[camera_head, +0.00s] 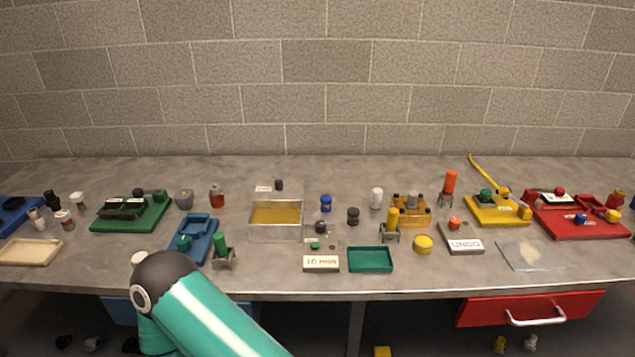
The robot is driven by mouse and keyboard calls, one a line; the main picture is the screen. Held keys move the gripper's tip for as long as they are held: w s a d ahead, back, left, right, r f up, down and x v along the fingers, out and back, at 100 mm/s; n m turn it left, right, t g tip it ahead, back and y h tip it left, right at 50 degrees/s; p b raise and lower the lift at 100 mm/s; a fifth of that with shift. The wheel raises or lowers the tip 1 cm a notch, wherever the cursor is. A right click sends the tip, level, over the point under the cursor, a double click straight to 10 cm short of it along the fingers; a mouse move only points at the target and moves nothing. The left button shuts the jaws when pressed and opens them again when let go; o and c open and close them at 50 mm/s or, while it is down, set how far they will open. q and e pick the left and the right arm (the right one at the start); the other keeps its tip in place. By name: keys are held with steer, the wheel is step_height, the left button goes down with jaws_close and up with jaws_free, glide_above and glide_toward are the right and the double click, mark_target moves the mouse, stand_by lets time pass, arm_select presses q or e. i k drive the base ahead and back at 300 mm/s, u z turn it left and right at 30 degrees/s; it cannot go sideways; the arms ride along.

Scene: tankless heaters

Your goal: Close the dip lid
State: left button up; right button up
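The dip bath is a metal box (276,235) left of the middle of the bench, with yellow liquid (277,213) visible inside it. A pale grey panel (291,189) with a small white label and a dark knob shows just behind the box's back edge. It looks like the dip lid standing open, but its exact tilt is hard to tell. The box's top is uncovered. A teal and black arm link of mine is in front at the lower left. Neither gripper is in view.
A blue tray (193,249) and a green post on a stand (220,244) are left of the box. Small blue and black knobs (326,203) stand to its right. A "10 min" sign (321,264) and green tray (370,260) lie in front. A brick wall closes the back.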

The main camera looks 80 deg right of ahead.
mark_target(279, 190)
steer(key=z, duration=0.15)
steer(key=i, duration=0.25)
steer(key=z, duration=2.9)
steer(key=k, duration=0.5)
steer(key=z, duration=0.2)
steer(key=i, duration=0.5)
steer(key=u, duration=0.2)
steer(key=k, duration=0.45)
steer(key=z, duration=0.35)
steer(key=i, duration=0.15)
steer(key=u, duration=0.2)
